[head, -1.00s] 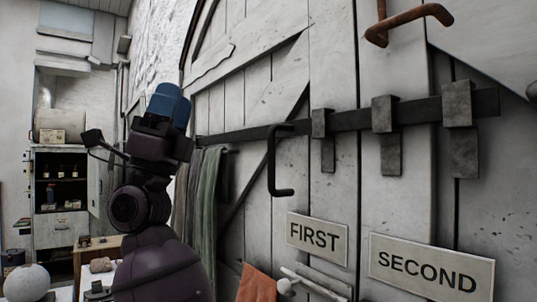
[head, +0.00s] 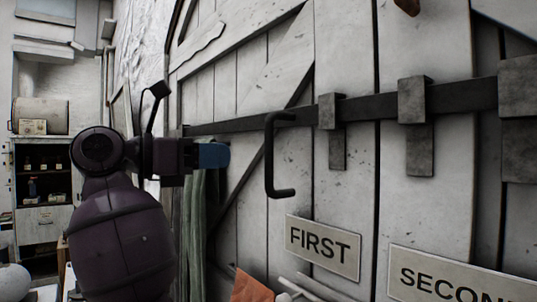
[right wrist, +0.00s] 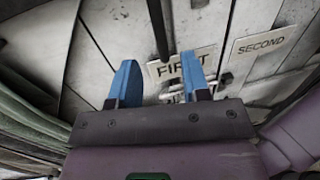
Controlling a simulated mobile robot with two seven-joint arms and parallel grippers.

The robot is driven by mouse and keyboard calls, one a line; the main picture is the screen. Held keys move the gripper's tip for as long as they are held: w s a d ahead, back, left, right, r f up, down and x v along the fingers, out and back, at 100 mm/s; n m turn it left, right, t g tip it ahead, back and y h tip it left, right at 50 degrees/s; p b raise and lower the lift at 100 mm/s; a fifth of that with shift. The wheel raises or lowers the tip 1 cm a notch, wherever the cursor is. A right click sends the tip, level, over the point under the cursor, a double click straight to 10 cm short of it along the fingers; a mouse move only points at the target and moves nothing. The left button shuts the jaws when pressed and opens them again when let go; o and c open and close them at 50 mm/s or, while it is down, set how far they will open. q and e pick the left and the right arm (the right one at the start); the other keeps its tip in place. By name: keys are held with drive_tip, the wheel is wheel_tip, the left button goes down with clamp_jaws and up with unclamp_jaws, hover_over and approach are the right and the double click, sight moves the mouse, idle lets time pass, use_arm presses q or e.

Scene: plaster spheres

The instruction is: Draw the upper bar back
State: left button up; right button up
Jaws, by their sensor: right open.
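A dark bar (head: 365,115) runs across the grey plank door, through dark brackets (head: 412,100). Its dark bent handle (head: 269,160) hangs down near the bar's left part, the lower end hooking right. My right gripper (head: 214,155), with blue fingertips, points right, left of the handle and apart from it in the picture. In the right wrist view the gripper (right wrist: 158,78) is open with nothing between its fingers; a dark upright rod (right wrist: 158,28), probably the handle, shows beyond the fingertips. My left gripper is not in view.
A FIRST sign (head: 322,246) and a cut-off SECOND sign (head: 455,278) are on the door below the bar. A rusty handle end (head: 408,6) shows at the top. Green cloth (head: 193,235) hangs behind my arm. An orange cloth (head: 250,287) and pale rods (head: 300,288) are low down.

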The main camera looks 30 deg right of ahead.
drive_tip(key=d, duration=0.1)
drive_tip(key=p, duration=0.2)
hover_over(269, 184)
drive_tip(key=shift+w+d, duration=0.3)
drive_tip(key=shift+w, duration=0.05)
drive_tip(key=shift+c, duration=0.2)
clamp_jaws()
